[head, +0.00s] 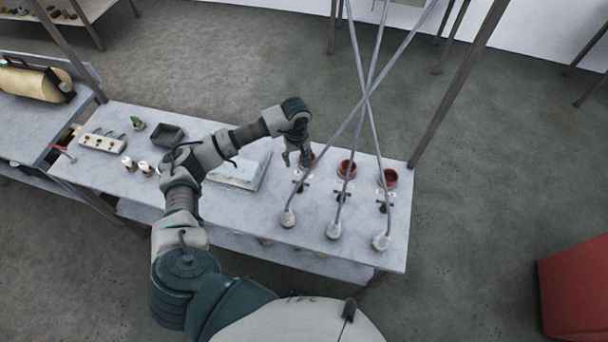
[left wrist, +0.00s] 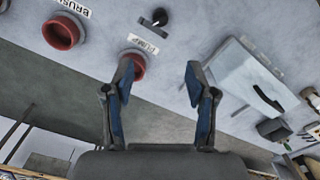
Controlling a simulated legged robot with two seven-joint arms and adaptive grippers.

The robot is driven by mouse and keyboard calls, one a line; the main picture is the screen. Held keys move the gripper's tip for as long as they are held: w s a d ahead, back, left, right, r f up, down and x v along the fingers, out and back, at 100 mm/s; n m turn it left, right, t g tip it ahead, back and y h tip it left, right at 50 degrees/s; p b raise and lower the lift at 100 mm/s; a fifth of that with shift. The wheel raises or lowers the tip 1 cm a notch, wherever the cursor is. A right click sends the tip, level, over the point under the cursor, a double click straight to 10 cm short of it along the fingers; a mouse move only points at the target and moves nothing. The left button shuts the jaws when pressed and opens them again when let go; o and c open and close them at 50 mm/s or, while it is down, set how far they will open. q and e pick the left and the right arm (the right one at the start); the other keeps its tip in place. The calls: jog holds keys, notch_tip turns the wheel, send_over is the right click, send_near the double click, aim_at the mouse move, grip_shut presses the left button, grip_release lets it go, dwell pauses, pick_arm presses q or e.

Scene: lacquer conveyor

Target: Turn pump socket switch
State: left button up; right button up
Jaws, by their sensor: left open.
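The pump socket switch is a black knob (left wrist: 160,17) at the top of the left wrist view, above a label reading PUMP (left wrist: 143,44). A red round socket (left wrist: 135,65) sits just below the label, partly behind a fingertip. In the head view the leftmost knob (head: 300,187) and its red socket (head: 308,158) lie beside my left gripper (head: 294,157). My right gripper is not in view.
A second red socket (left wrist: 62,32) is labelled BRUSH. Long grey rods (head: 368,100) cross above the sockets and end in white bases. A pale flat case (head: 240,172) lies left of the gripper. A power strip (head: 102,143) and dark box (head: 167,134) stand farther left.

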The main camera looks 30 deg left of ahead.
pick_arm(q)
jog(key=p, duration=0.1)
send_over(299, 185)
notch_tip(299, 185, down, 5)
jog(key=f, duration=0.3)
jog(key=f+p, duration=0.1)
jog(key=f, duration=0.6)
jog(key=shift+s+a+f+p, duration=0.1)
jog(key=shift+a+f+p, duration=0.15)
jog(key=shift+f+p, duration=0.1)
jog(key=shift+d+f, duration=0.15)
jog(key=shift+f, duration=0.35)
jog(key=shift+d, duration=0.25)
jog(key=c, duration=0.3)
grip_shut()
jog(key=shift+a, duration=0.2)
